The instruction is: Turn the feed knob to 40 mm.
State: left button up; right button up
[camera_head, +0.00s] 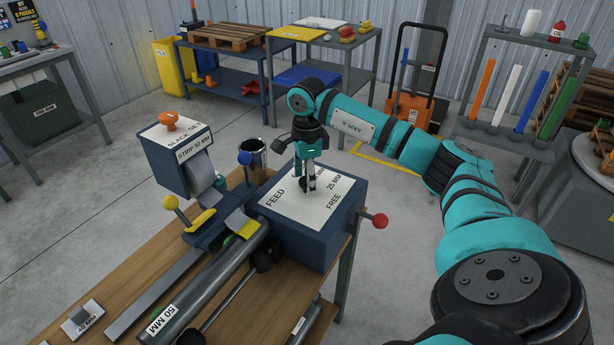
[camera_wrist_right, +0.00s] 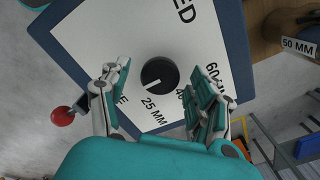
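The feed knob (camera_wrist_right: 159,74) is a round black knob on the white top plate (camera_wrist_right: 95,40) of the blue feed box (camera_head: 318,245). The 40 label is partly hidden by a finger, and the 60 label lies further right. My right gripper (camera_wrist_right: 160,88) is open in the right wrist view, with one finger on each side of the knob and visible gaps to it. In the head view my right gripper (camera_head: 308,180) points down over the plate and partly hides the knob. My left gripper is not in view.
A red ball handle (camera_head: 379,221) sticks out at the box's right side. A metal cup (camera_head: 253,154) stands behind. A 50 MM tube (camera_head: 200,290) lies in front.

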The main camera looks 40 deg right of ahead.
jog(key=c, duration=1.1)
jog(key=shift+n, duration=0.3)
jog(key=n, duration=0.3)
jog(key=shift+n, duration=0.3)
jog(key=n, duration=0.4)
jog(key=shift+r+n, duration=0.1)
jog(key=shift+n, duration=0.2)
jog(key=n, duration=0.4)
jog(key=shift+w+n, duration=0.1)
jog(key=shift+n, duration=2.4)
